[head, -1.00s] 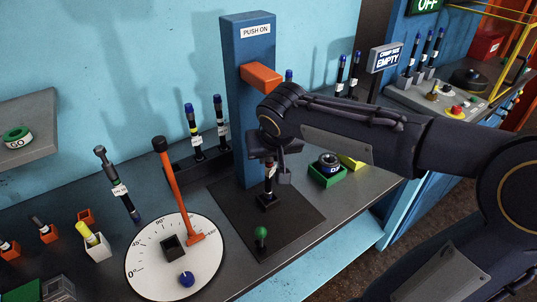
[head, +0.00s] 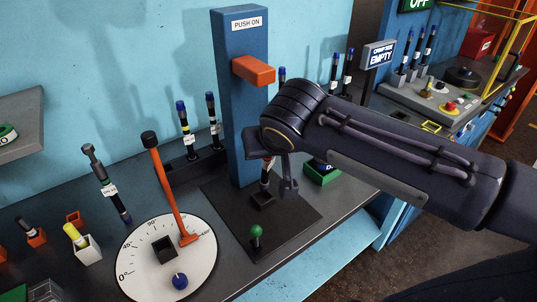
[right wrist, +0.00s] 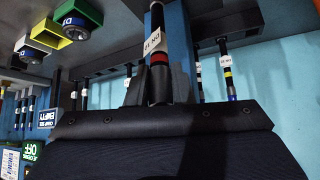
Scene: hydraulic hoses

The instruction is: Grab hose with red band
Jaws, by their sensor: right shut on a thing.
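The hose with the red band (right wrist: 158,59) is black with a white label, seen between my right fingers in the right wrist view. In the head view its lower part (head: 265,180) shows upright under my right gripper (head: 272,160), at the black socket (head: 262,200) in front of the blue post. My right gripper (right wrist: 159,88) is shut on this hose. I cannot tell whether the hose end is seated in the socket or just above it. My left gripper is not in view.
The blue "PUSH ON" post (head: 240,120) with an orange arm (head: 253,70) stands close behind the gripper. A dial (head: 140,270) with an orange lever (head: 168,195) and a green knob (head: 256,232) are nearby. Blue-capped hoses (head: 187,130) stand in a rack at left.

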